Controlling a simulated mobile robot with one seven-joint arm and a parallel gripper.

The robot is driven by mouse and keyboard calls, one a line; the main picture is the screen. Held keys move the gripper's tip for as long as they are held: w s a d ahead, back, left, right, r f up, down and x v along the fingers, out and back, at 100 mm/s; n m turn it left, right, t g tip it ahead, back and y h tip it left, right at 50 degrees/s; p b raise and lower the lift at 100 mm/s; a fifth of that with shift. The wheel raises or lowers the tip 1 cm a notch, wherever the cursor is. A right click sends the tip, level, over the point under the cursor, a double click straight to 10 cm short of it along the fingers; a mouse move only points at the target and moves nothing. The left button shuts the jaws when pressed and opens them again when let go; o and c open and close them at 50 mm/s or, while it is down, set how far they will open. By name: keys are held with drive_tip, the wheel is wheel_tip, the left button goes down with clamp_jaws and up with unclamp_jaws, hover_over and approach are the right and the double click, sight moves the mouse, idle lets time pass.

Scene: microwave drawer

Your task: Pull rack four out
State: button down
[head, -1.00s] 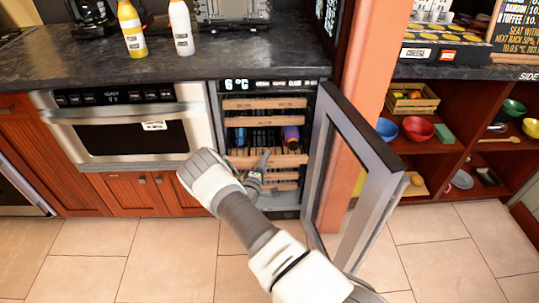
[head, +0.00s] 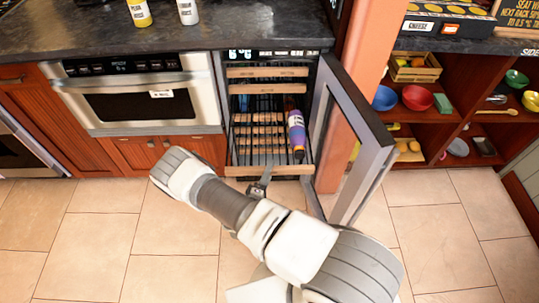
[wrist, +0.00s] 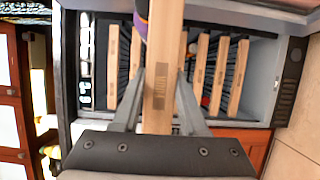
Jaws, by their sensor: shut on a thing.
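My gripper (head: 262,183) is shut on the wooden front bar of a pulled-out rack (head: 285,171) in the open cooler. In the wrist view the fingers (wrist: 158,82) lie on either side of this bar (wrist: 164,45). The rack's dark wire shelf stands out well in front of the cooler, with a purple bottle (head: 296,133) lying on it. Two racks (head: 267,72) (head: 267,89) sit pushed in above it. Several lower racks (head: 258,130) show through its wires. The bar's printed mark is too blurred to read.
The cooler's glass door (head: 352,140) stands open at the right, close to the rack's right end. An oven (head: 140,100) is at the left. Shelves with bowls (head: 417,97) lie beyond an orange post. The tiled floor in front is clear to the left.

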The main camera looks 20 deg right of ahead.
drive_tip(key=shift+s+a, duration=0.3)
drive_tip(key=shift+s, duration=0.55)
drive_tip(key=shift+c, duration=2.2)
unclamp_jaws()
